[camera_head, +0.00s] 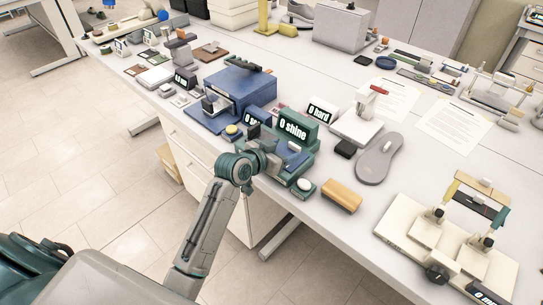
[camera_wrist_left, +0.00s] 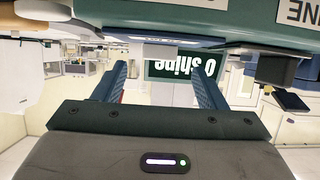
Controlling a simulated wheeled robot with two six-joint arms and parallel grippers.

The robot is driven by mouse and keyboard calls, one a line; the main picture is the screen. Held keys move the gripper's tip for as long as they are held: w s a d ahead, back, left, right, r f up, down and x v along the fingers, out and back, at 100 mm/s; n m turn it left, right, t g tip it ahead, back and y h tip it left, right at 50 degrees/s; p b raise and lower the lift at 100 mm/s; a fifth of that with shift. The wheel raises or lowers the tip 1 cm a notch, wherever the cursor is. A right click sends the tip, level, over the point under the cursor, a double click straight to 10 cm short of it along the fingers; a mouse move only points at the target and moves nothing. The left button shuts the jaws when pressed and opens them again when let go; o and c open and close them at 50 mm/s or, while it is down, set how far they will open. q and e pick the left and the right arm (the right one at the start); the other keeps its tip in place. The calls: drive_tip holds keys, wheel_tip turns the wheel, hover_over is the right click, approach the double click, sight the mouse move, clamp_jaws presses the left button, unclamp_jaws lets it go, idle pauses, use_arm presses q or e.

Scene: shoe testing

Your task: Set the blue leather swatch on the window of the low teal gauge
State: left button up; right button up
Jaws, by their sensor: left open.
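The low teal gauge (camera_head: 297,130), with a display reading "0 shine", stands near the bench's front edge. Its display also shows upside down in the wrist view (camera_wrist_left: 180,68). A flat blue piece (camera_head: 294,159), which looks like the blue leather swatch, lies on the gauge's low front part; a thin blue edge (camera_wrist_left: 185,40) shows in the wrist view. The window is hidden, so I cannot tell how the piece sits over it. My left gripper (camera_wrist_left: 158,75) is open with nothing between its fingers. In the head view it (camera_head: 270,152) is close beside the gauge's left side. My right gripper is out of view.
A larger blue device (camera_head: 240,85) stands behind and left. A small teal block with a white button (camera_head: 303,186) and a tan block (camera_head: 342,195) lie in front and right. A white press (camera_head: 357,122) and a grey sole (camera_head: 380,158) lie to the right.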

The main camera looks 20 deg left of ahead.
use_arm(q)
drive_tip(key=b+v, duration=0.1)
drive_tip(key=v, duration=0.5)
drive_tip(key=shift+s+r, duration=0.2)
drive_tip(key=shift+s, duration=0.15)
drive_tip(key=shift+a, duration=0.1)
